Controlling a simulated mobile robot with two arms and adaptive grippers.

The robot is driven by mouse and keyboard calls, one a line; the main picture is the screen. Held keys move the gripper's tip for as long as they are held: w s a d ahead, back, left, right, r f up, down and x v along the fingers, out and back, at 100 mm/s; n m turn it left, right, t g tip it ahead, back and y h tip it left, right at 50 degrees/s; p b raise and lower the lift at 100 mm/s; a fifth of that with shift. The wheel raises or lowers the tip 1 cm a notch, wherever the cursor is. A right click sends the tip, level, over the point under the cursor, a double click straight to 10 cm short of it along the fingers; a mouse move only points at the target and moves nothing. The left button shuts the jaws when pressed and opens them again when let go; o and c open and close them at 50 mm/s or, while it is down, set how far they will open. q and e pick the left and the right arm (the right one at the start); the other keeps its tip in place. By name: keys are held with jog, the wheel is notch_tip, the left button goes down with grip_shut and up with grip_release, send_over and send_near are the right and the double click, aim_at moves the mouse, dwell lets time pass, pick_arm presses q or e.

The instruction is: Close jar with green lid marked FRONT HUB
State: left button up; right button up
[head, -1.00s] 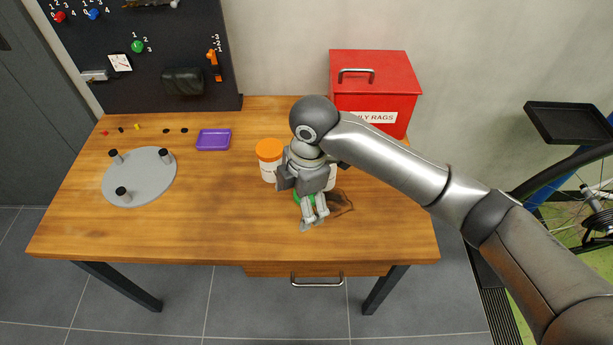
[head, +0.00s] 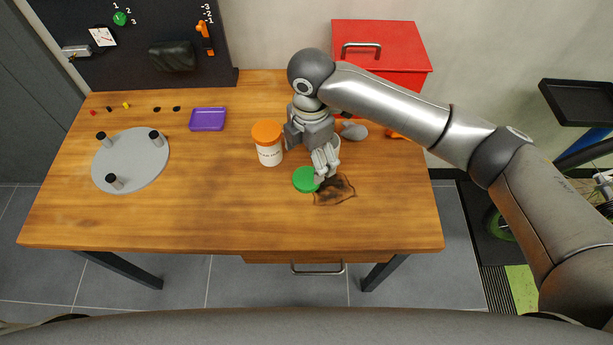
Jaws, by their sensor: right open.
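A green lid (head: 306,179) lies on the wooden table, in front of my right gripper. My right gripper (head: 323,175) is open, with its fingertips close to the right edge of the lid; I cannot tell if they touch it. Another white jar (head: 269,154) with an orange lid (head: 267,132) stands to the left of the gripper. My left gripper is not in view.
A dark-stained brown rag (head: 335,190) lies right of the green lid. A red box (head: 380,45) stands at the back right. A purple tray (head: 207,119) and a grey disc with posts (head: 130,172) are on the left. The front middle of the table (head: 220,210) is clear.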

aim_at(309, 176)
jog(key=shift+f, duration=1.4)
notch_tip(309, 176, down, 4)
jog(key=shift+f, duration=0.15)
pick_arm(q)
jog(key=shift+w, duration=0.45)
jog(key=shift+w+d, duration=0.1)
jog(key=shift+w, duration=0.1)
pick_arm(e)
jog(key=c, duration=0.8)
